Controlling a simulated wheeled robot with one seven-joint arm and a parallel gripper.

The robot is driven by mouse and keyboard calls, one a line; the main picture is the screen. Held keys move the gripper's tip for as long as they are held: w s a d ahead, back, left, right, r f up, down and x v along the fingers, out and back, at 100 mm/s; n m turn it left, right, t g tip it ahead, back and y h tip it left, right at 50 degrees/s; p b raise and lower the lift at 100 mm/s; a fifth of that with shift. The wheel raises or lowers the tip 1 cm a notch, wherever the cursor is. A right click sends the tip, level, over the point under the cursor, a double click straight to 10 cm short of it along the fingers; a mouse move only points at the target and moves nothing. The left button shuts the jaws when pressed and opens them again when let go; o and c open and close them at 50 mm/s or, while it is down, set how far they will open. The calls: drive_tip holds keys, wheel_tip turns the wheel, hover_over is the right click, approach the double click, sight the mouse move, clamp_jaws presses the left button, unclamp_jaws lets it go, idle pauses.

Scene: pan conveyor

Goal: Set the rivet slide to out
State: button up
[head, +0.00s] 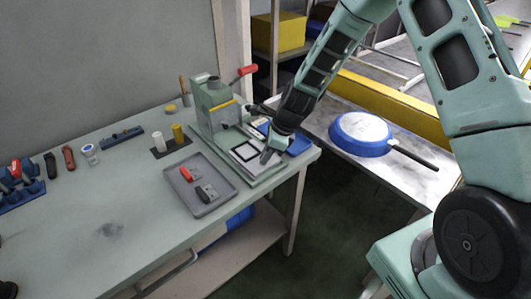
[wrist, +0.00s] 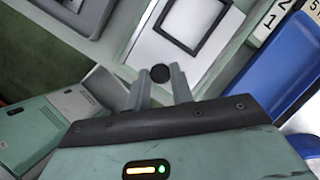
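The green rivet press (head: 217,112) with a red-handled lever stands at the right end of the bench. Its slide (head: 246,151), a pale plate with a black square frame, lies at the press's front; the wrist view shows the plate and frame (wrist: 194,22) close up. A black round knob (wrist: 160,73) lies at the plate's near edge. My gripper (head: 267,157) is low over this edge. In the wrist view its two fingers (wrist: 155,84) are apart, with the knob between their tips. I cannot tell whether a finger touches it.
A grey tray (head: 222,207) with a red-handled and a dark piece sits left of the slide. A blue tray (wrist: 262,82) lies close on the other side. A blue pan (head: 360,134) rests on the conveyor at right. The bench's left middle is clear.

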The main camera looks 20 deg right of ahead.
drive_tip(key=o, duration=0.4)
drive_tip(key=shift+s+d, duration=0.1)
drive_tip(key=shift+s, duration=0.25)
drive_tip(key=shift+w, duration=0.1)
drive_tip(key=shift+d+r, duration=0.15)
drive_tip(key=shift+r, duration=0.25)
drive_tip(key=b+v, duration=0.1)
drive_tip(key=v, duration=1.5)
drive_tip(key=shift+d+r, duration=0.1)
drive_tip(key=shift+r, duration=0.2)
